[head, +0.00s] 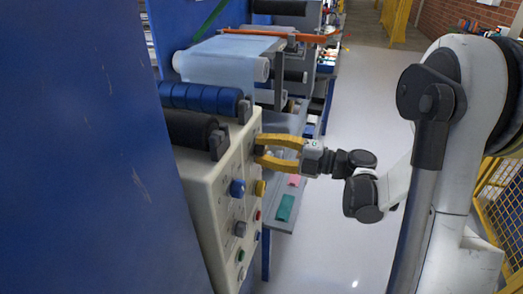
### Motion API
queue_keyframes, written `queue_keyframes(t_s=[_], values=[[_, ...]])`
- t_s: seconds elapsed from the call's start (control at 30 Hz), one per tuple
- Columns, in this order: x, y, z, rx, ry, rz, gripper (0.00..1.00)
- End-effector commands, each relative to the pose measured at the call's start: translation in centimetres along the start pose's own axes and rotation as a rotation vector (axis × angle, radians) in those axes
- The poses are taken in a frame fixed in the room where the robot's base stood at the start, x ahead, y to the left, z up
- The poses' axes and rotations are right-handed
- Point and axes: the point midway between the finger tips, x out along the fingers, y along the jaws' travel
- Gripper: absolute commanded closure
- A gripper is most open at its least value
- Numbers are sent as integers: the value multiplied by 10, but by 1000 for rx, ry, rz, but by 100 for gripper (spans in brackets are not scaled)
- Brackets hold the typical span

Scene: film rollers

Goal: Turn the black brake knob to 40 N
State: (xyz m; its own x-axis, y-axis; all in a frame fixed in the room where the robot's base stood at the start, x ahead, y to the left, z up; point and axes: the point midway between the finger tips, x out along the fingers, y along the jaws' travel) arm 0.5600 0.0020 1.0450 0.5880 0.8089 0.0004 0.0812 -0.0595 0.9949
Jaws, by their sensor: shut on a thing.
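The cream control panel (217,190) stands left of centre, its face turned to the right. My gripper (261,150) has yellow fingers and reaches the upper part of this face from the right. Its fingertips are closed around a small dark part on the panel, which looks like the black brake knob. The fingers hide most of the knob, and its pointer and any scale cannot be read. My gripper is roughly level, with one finger above the other.
Below my gripper the panel carries a blue knob (237,188), a yellow knob (260,188), a grey knob (240,229) and small buttons. A blue roller (200,97) and film roll (220,65) lie above. A blue wall (80,150) stands left. Floor (335,210) is clear.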

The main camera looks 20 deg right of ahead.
Motion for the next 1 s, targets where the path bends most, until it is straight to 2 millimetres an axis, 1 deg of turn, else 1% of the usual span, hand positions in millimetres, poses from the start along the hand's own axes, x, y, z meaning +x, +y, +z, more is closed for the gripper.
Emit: queue_keyframes(t_s=[0.2,0.5,0.7,1.0], values=[[0,0,0,203,2,0,95],[0,1,0,457,2,0,95],[0,1,0,578,2,0,95],[0,2,0,671,2,0,95]])
